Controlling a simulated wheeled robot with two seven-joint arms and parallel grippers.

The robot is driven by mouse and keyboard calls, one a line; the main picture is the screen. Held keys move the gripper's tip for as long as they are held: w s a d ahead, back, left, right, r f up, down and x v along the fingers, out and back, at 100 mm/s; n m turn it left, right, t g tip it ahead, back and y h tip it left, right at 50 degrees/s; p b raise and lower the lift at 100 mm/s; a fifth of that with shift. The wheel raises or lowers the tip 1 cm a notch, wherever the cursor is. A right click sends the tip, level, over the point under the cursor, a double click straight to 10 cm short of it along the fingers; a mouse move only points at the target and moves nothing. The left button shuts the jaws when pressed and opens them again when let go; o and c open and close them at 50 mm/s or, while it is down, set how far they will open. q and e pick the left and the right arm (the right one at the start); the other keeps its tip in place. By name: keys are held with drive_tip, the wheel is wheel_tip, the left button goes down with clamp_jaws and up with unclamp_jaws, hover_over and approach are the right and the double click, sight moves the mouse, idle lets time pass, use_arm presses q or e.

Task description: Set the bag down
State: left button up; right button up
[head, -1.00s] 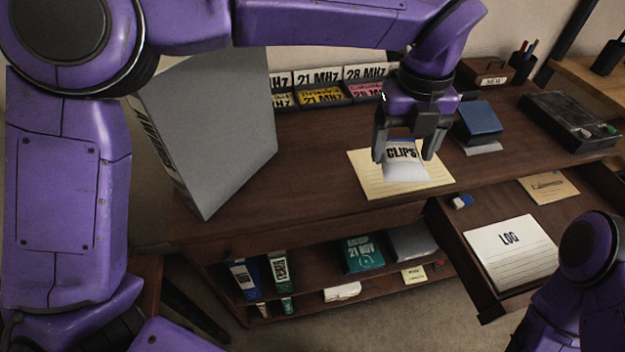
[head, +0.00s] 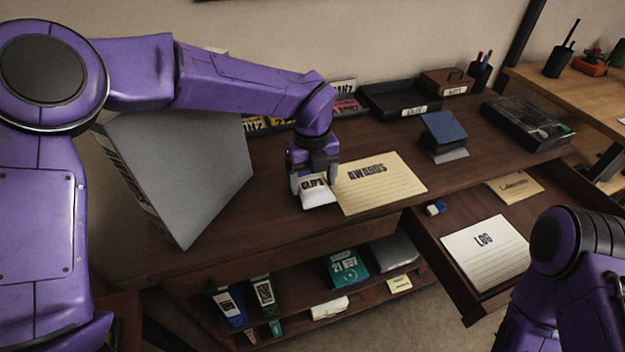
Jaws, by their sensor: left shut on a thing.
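The small white bag marked CLIPS (head: 318,194) is between the fingers of my left gripper (head: 315,178). The gripper points down and is shut on the bag's upper part. The bag is at the left edge of the yellow AWARDS sheet (head: 385,187), over the brown desk top (head: 275,205). I cannot tell whether its underside touches the desk. My right arm shows at the lower right; its gripper fingers are not in view.
A large grey box (head: 185,170) stands left of the bag. A blue block on a stand (head: 442,130), a black tray (head: 390,100) and a dark case (head: 527,125) are farther right. An open drawer holds the LOG sheet (head: 487,252). Bare desk lies between box and bag.

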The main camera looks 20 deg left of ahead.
sight(312, 184)
use_arm(q)
drive_tip(key=shift+w+f, duration=0.1)
drive_tip(key=shift+f, duration=0.55)
drive_tip(key=shift+f, duration=0.1)
drive_tip(key=o, duration=1)
drive_tip(key=shift+c, duration=0.2)
wheel_tip(312, 184, up, 12)
drive_tip(key=shift+r, duration=0.2)
